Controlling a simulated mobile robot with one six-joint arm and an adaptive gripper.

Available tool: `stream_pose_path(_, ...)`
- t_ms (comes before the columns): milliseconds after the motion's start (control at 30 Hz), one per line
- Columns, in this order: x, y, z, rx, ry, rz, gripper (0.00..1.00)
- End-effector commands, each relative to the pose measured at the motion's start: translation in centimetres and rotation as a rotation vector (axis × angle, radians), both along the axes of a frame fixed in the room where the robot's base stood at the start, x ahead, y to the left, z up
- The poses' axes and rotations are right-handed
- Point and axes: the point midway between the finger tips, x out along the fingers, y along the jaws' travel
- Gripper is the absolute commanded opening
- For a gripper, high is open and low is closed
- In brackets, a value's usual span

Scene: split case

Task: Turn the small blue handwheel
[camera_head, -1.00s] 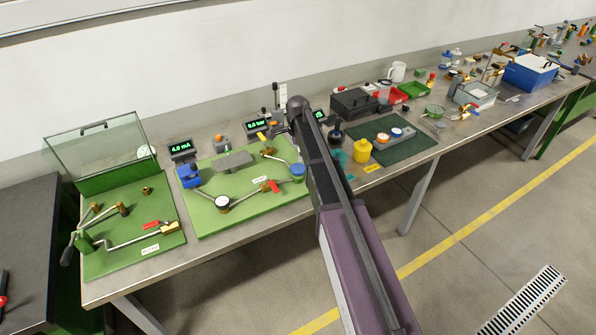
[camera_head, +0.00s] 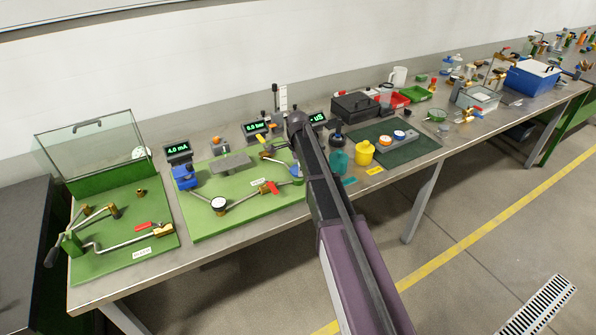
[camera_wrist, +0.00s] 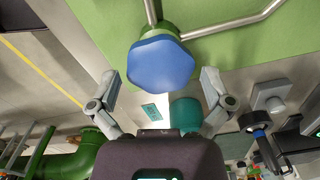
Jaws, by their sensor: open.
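The small blue handwheel (camera_wrist: 161,62) has a lobed rim and sits on a green hub joined to metal pipes. In the head view the handwheel (camera_head: 297,170) is at the right edge of the green board (camera_head: 245,207), partly covered by my arm. In the wrist view my gripper (camera_wrist: 160,80) is open, with one finger to each side of the handwheel. The wheel appears just beyond the fingertips, and no contact shows. In the head view my gripper is hidden behind my arm.
The board also carries a round white gauge (camera_head: 219,204), a red-handled valve (camera_head: 271,188) and a blue device (camera_head: 185,177). A teal jar (camera_head: 338,162) and a yellow jar (camera_head: 363,152) stand right of my arm. The teal jar also shows below the wheel in the wrist view.

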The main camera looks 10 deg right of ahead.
Motion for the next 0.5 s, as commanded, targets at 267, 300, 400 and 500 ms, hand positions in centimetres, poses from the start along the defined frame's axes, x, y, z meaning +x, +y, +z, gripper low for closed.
stream_pose_path(267,0.00,0.00,-0.15,0.000,0.000,0.000,1.00)
stream_pose_path(300,0.00,0.00,-0.15,0.000,0.000,0.000,1.00)
stream_pose_path(400,0.00,0.01,-0.15,0.000,0.000,0.000,0.94)
stream_pose_path(500,0.00,0.01,-0.15,0.000,0.000,0.000,0.64)
